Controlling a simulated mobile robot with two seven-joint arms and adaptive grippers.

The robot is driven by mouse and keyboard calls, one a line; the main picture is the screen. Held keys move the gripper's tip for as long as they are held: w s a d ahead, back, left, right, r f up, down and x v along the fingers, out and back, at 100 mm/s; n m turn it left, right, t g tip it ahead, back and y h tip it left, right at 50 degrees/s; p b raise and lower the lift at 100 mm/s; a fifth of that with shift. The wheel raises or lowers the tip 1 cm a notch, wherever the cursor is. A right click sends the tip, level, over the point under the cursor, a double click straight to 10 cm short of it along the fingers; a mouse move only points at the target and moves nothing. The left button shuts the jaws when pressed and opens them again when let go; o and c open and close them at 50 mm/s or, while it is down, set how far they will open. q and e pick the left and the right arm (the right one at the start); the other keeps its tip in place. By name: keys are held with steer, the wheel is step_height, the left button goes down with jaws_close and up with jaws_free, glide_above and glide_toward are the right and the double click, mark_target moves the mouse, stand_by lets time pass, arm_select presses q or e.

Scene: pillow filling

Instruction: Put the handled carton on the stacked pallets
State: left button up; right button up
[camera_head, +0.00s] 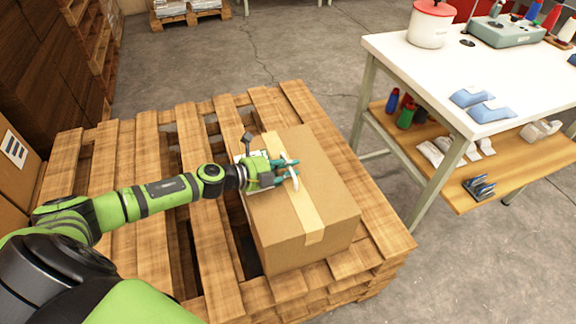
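The carton (313,202) is a brown cardboard box with a tan tape strip and a white handle (291,180) on top. It sits on the right part of the stacked wooden pallets (120,165), set a little askew to the slats. My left gripper (292,167) is at the handle on the carton's top. Its teal fingers look spread, with a gap between them, and the handle shows beside the tips. Whether they touch it is hard to tell. My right gripper is not in view.
A white-topped workbench (400,48) stands at the right, with a pot (431,24) and a grey-green device (505,30) on it. Its wooden lower shelf (530,170) holds small items. Brown stacks line the left edge. Slats left of the carton are bare beneath my arm.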

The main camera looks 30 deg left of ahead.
arm_select(q)
steer(key=shift+o, duration=0.4)
steer(key=shift+r, duration=0.15)
steer(key=shift+s+a, duration=0.2)
steer(key=shift+s, duration=0.15)
steer(key=v, duration=1.1)
steer(key=shift+s+r+b, duration=0.1)
steer(key=shift+s+b, duration=0.05)
steer(key=shift+b, duration=0.2)
